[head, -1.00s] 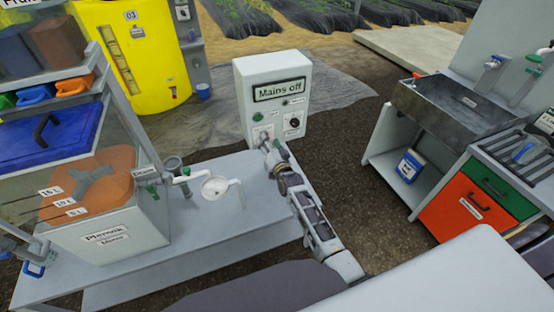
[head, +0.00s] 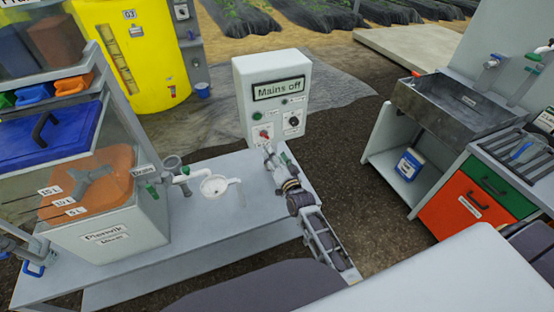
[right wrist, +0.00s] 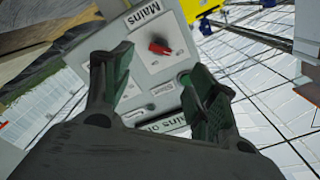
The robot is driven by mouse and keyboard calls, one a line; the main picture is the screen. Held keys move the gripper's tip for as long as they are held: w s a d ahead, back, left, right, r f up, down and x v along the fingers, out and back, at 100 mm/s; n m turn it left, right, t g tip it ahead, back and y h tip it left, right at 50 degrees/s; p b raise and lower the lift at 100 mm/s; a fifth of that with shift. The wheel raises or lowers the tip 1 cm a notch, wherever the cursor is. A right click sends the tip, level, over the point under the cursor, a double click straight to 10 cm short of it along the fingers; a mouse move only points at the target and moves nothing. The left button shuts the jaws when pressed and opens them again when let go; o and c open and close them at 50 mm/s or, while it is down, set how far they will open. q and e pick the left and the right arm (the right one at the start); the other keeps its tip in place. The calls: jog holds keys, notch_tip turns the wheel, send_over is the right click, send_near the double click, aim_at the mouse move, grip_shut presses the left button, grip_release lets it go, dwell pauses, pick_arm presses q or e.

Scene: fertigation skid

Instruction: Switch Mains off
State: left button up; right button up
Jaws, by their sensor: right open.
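The white control box (head: 272,70) stands at the back end of the grey bench, with a sign reading "Mains off" (head: 280,88). Its red Mains switch (head: 264,134) is at the lower left of the front face, and it also shows in the right wrist view (right wrist: 159,48) on a light plate labelled Mains. A green button (head: 257,115) and a black knob (head: 293,121) are on the same face. My right gripper (head: 274,154) is open and empty, just below and in front of the red switch, apart from it. Its two green-padded fingers (right wrist: 160,85) show spread. My left gripper is not in view.
A grey bench (head: 240,225) carries the clear Plenwik tank (head: 110,215) on the left and a white funnel-like fitting (head: 214,186). A yellow tank (head: 150,60) stands behind. A sink unit (head: 450,105) stands right, across bare ground.

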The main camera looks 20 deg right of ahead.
jog(key=shift+s, duration=0.65)
jog(key=shift+n, duration=0.3)
